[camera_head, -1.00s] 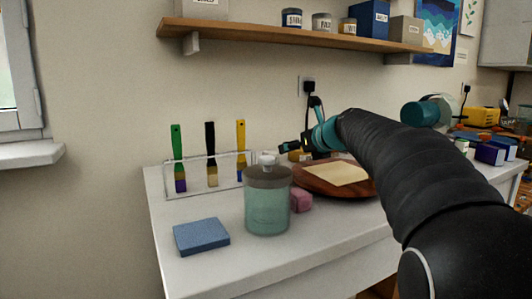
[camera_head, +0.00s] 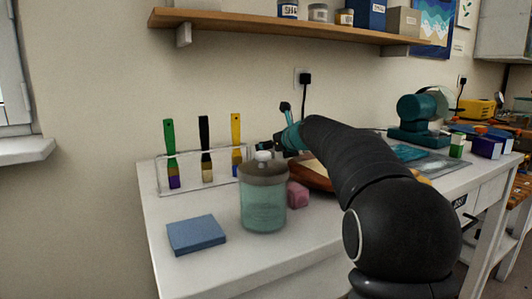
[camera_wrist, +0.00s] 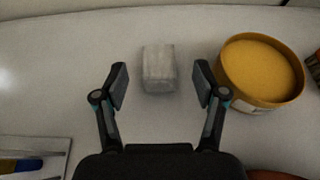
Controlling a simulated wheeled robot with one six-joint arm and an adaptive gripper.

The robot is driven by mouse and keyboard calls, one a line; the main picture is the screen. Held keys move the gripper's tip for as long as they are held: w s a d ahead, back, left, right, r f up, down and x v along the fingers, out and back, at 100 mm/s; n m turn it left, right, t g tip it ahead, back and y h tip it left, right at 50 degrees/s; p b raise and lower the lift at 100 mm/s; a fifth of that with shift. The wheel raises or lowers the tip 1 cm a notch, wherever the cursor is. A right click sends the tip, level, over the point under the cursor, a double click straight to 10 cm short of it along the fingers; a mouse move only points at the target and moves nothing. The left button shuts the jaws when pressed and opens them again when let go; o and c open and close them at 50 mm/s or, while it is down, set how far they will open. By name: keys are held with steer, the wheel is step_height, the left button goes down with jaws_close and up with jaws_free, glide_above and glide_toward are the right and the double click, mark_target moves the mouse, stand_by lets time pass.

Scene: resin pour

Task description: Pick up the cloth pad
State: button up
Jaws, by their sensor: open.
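A small pale grey, rounded block that looks like the cloth pad (camera_wrist: 159,68) lies on the white tabletop in the wrist view. My gripper (camera_wrist: 161,84) is open and empty, its fingers apart to the left and right of the pad's near end. I cannot tell how high the fingertips are above the table. In the head view my gripper (camera_head: 268,146) is behind the glass jar, partly hidden, and the pad cannot be seen there.
A tub with a yellow top (camera_wrist: 262,72) stands close right of my right finger. A clear rack (camera_head: 160,178) holds brushes. A lidded glass jar (camera_head: 263,205), pink block (camera_head: 298,195), blue pad (camera_head: 196,235) and wooden board (camera_head: 312,178) are on the table (camera_head: 235,262).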

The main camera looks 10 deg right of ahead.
steer(key=x, duration=0.3)
steer(key=shift+w, duration=0.1)
steer(key=c, duration=1.1)
steer(key=shift+c, duration=0.2)
steer(key=shift+r, duration=0.45)
step_height(320, 180, up, 3)
steer(key=shift+d+r, duration=0.2)
steer(key=shift+r, duration=0.05)
steer(key=w+d+r, duration=0.2)
steer(key=d+r, duration=0.4)
steer(key=d, duration=0.5)
steer(key=shift+r, duration=0.25)
